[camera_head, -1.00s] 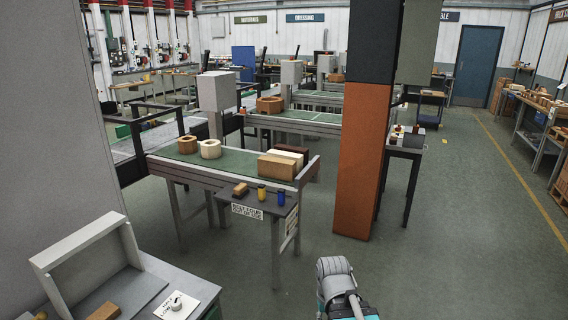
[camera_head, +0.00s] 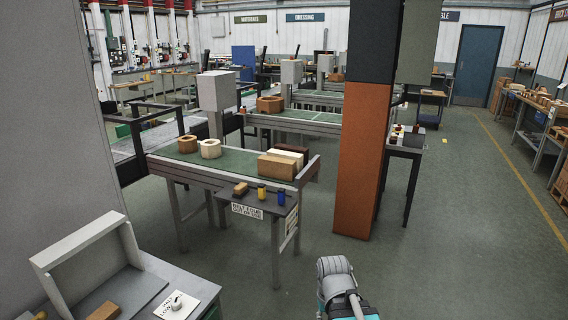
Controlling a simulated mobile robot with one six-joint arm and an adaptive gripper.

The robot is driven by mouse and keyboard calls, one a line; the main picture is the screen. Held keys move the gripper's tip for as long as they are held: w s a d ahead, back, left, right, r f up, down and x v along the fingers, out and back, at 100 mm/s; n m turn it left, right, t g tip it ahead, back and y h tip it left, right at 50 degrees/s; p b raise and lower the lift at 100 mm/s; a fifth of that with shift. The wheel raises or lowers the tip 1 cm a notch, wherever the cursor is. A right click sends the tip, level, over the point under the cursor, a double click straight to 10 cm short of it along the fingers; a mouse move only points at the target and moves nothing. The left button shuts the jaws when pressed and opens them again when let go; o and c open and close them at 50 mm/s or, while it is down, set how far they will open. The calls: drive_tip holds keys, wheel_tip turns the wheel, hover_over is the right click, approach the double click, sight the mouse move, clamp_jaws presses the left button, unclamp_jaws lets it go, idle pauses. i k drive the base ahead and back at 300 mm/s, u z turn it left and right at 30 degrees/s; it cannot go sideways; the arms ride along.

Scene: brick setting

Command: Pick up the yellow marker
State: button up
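A small upright yellow cylinder (camera_head: 261,192), which looks like the yellow marker, stands on a dark side shelf (camera_head: 250,206) at the front end of a green-topped conveyor table. A blue cylinder (camera_head: 282,197) stands just to its right, and a small tan block (camera_head: 240,188) lies to its left. A grey and teal part of my own arm shows at the bottom centre, well short of the shelf. My gripper itself cannot be seen.
The conveyor table (camera_head: 225,165) carries round and rectangular blocks. An orange and black pillar (camera_head: 362,150) stands right of the shelf. A grey bench (camera_head: 190,275) with an open tilted box (camera_head: 85,255) is at lower left. The floor in front of the shelf is clear.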

sight(262, 187)
drive_tip(key=z, duration=0.5)
drive_tip(key=i, duration=1.05)
drive_tip(key=z, duration=0.4)
drive_tip(key=i, duration=0.75)
drive_tip(key=u, duration=0.75)
drive_tip(key=i, duration=0.45)
drive_tip(key=u, duration=0.4)
